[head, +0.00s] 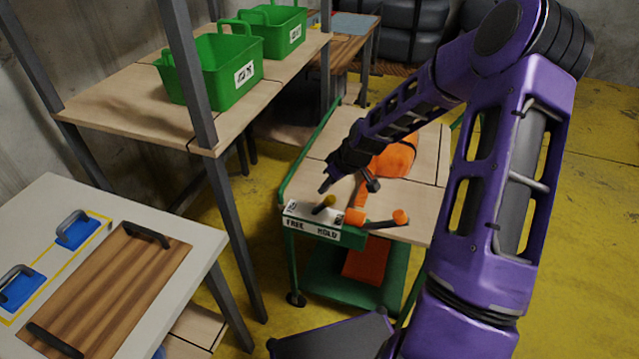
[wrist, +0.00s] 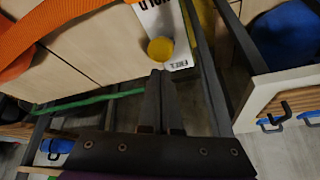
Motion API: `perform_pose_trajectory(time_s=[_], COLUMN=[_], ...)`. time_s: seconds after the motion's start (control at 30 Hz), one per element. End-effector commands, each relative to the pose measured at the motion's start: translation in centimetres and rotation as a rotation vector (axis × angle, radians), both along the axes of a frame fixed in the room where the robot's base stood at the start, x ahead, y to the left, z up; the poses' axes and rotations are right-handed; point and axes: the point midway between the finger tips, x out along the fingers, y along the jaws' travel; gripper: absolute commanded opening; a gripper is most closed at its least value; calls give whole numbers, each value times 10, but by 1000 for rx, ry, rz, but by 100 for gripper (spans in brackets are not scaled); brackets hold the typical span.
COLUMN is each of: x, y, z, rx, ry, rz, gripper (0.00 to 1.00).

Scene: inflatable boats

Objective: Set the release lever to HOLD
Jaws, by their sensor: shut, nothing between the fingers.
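The release lever is on the near edge of a green-framed cart with a wooden top (head: 427,186). It has a dark stem and a round yellow knob (head: 329,201). A white plate reading FREE on the left and HOLD on the right (head: 312,228) is on the cart's front edge. My gripper (head: 324,188) is shut and empty, just above and behind the knob in the head view. In the wrist view the closed fingertips (wrist: 160,76) are just below the yellow knob (wrist: 160,50), seemingly apart from it. The knob covers part of the plate (wrist: 166,30), nearer the word FREE.
An orange bundle (head: 394,158) with a strap lies on the cart, and an orange-ended dark handle (head: 385,222) is right of the lever. A grey-posted shelf with a green basket (head: 212,72) stands left. A table with a wooden board (head: 105,290) is at near left.

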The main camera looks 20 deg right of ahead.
Motion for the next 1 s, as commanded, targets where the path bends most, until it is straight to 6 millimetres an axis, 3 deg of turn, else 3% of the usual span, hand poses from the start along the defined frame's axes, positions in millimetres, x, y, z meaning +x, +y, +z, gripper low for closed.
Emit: perform_pose_trajectory(time_s=[1.0], x=[-15], y=[-15], z=[-12], rx=[1], ry=[15], rz=[0], gripper=[0])
